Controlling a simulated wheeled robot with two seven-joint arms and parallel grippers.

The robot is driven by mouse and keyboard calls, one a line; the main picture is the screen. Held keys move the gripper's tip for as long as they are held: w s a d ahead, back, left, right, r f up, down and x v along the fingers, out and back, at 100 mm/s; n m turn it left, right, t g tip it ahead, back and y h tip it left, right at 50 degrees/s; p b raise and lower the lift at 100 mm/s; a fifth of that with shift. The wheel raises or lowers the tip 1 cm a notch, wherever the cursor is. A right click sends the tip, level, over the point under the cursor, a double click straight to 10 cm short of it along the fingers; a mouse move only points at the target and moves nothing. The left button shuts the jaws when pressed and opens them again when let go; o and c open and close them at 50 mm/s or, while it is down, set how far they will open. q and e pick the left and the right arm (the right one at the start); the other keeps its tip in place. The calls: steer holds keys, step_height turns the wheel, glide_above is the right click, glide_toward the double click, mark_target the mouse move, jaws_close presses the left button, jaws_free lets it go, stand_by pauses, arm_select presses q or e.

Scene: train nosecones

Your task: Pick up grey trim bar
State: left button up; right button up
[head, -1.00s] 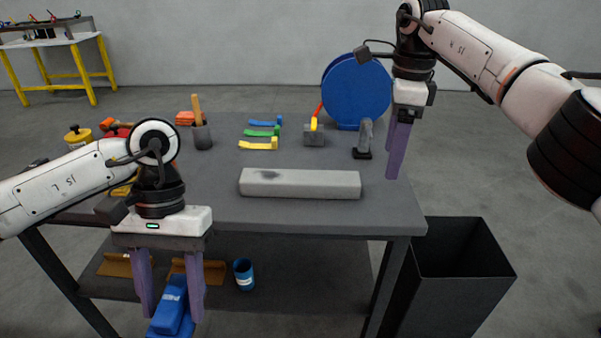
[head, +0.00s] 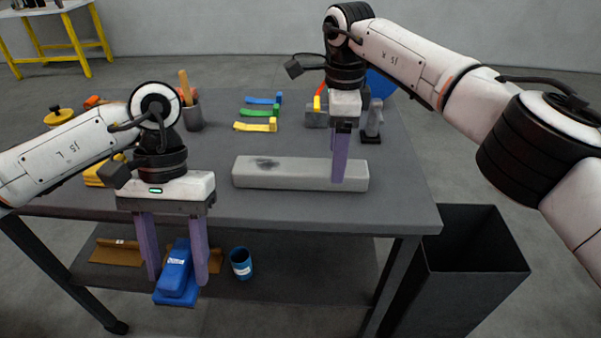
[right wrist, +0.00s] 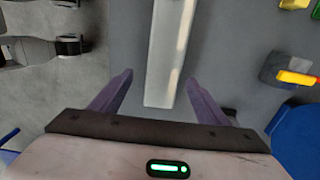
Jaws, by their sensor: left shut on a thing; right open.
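The grey trim bar (head: 285,173) is a long pale grey block with a dark smudge, lying crosswise on the table. My right gripper (head: 338,181) is open over the bar's right end. In the right wrist view the bar (right wrist: 167,50) runs between the open fingers (right wrist: 159,77), with a gap on both sides. I cannot tell how far the fingertips reach down beside it. My left gripper (head: 178,282) is shut on a blue object (head: 176,272) with a white label, in front of the table's front edge and well away from the bar.
The dark grey table (head: 270,211) has blue, green and yellow pieces (head: 256,127) behind the bar. A cup (head: 193,118) with a wooden handle stands to their left. A grey upright fixture (head: 373,122) stands behind the right gripper. A black bin (head: 475,240) stands at the right. A blue can (head: 241,263) is below.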

steer(key=f, duration=0.5)
steer(key=shift+w+a+p, duration=0.1)
steer(key=shift+w+p, duration=0.15)
steer(key=shift+p, duration=0.1)
steer(key=shift+r, duration=0.1)
steer(key=c, duration=1.4)
